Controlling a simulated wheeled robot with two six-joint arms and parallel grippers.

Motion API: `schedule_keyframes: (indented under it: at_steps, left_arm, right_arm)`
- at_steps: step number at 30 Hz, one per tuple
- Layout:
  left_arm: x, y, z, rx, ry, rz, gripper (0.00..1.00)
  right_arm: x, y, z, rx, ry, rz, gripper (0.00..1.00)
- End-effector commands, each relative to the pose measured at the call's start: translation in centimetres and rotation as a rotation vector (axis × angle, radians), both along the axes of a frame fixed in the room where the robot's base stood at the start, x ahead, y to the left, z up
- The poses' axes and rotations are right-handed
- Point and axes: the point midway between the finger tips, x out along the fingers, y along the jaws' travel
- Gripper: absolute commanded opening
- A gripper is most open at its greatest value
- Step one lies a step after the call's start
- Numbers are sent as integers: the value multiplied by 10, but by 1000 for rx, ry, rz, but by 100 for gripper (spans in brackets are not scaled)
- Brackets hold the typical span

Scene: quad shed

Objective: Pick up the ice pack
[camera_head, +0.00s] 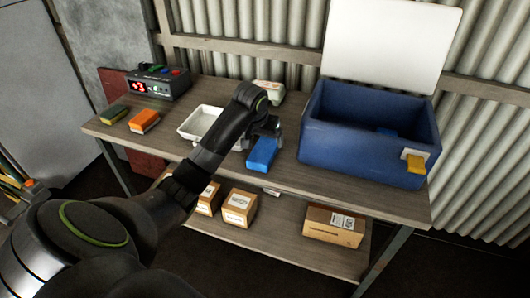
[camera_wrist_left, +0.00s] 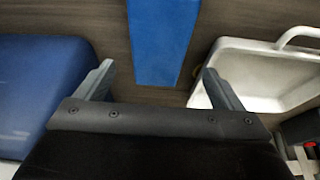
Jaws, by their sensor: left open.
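A blue ice pack (camera_head: 262,153) lies on the workbench between the white tray and the blue cooler. It also shows in the left wrist view as a flat blue block (camera_wrist_left: 162,38), running off the top edge. My left gripper (camera_head: 266,128) is just behind the pack in the head view. In the left wrist view the open jaws (camera_wrist_left: 158,72) are spread wider than the pack, and its near end lies between and ahead of the fingertips. Nothing is held. My right gripper is not in view.
A white tray (camera_head: 186,129) is left of my arm. Cardboard boxes (camera_head: 333,226) sit on the lower shelf.

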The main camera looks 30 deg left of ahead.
Motion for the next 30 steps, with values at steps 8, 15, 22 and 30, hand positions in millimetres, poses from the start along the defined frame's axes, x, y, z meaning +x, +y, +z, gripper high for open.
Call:
schedule_keyframes:
  at_steps: [8, 15, 22, 30]
  left_arm:
    - [8, 0, -23, -2, 3, 1, 89]
    - [19, 2, -52, 1, 1, 0, 89]
    - [22, 3, -56, 2, -1, -1, 89]
    - [21, 3, -56, 2, -1, -1, 64]
  right_arm:
    - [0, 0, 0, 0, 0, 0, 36]
    - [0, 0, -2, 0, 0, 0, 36]
    - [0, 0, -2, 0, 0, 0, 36]
    - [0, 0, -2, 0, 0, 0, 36]
